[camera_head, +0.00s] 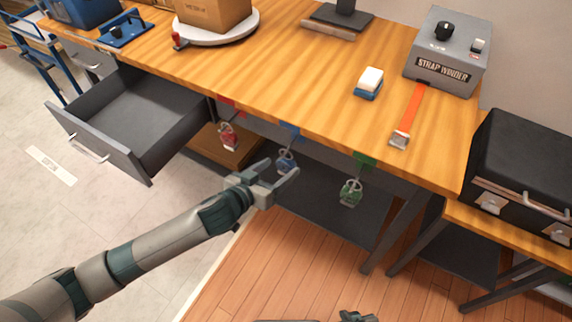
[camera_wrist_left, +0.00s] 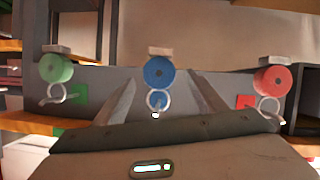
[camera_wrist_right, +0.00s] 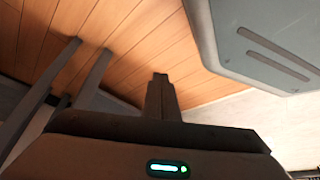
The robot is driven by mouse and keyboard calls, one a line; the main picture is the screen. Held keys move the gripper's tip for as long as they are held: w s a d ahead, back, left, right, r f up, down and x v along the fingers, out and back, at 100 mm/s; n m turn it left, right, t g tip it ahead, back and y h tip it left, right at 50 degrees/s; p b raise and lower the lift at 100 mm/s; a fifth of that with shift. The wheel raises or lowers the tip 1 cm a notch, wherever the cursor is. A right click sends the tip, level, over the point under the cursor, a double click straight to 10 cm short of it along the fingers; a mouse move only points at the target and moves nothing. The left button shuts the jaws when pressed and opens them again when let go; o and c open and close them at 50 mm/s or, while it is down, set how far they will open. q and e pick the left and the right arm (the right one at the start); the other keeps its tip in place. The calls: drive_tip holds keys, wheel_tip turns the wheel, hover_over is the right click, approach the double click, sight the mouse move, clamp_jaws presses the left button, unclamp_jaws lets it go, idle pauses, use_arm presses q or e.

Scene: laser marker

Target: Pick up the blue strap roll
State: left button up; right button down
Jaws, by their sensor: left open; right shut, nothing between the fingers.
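The blue strap roll (camera_head: 284,157) hangs from a holder below the table's front edge, between the red roll (camera_head: 228,138) and the green roll (camera_head: 350,194). My left gripper (camera_head: 282,168) is open just in front of it. In the left wrist view the blue roll (camera_wrist_left: 159,73) is centred beyond the open fingers, with a pale ring (camera_wrist_left: 157,100) at it. I cannot tell whether the fingers reach around it. My right gripper (camera_wrist_right: 160,80) is shut and empty over the floor, and shows slightly at the bottom of the head view (camera_head: 357,317).
The wooden table (camera_head: 300,80) carries a strap winder (camera_head: 450,50) with an orange strap (camera_head: 413,112), a blue-and-white block (camera_head: 369,82) and a carton (camera_head: 212,12). An open grey drawer (camera_head: 135,105) juts out at left. A black case (camera_head: 530,165) sits at right.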

sight(283, 166)
use_arm(q)
drive_tip(key=shift+w+d+f, duration=0.2)
drive_tip(key=shift+w+d, duration=0.15)
drive_tip(key=shift+w, duration=0.2)
drive_tip(key=x, duration=0.3)
drive_tip(key=shift+w+d+f, duration=0.15)
drive_tip(key=shift+f, duration=0.05)
drive_tip(key=shift+w, duration=0.1)
drive_tip(key=c, duration=1.2)
use_arm(e)
drive_tip(key=shift+w+a+r, duration=0.1)
drive_tip(key=shift+a+r, duration=0.15)
drive_tip(key=shift+a, duration=0.1)
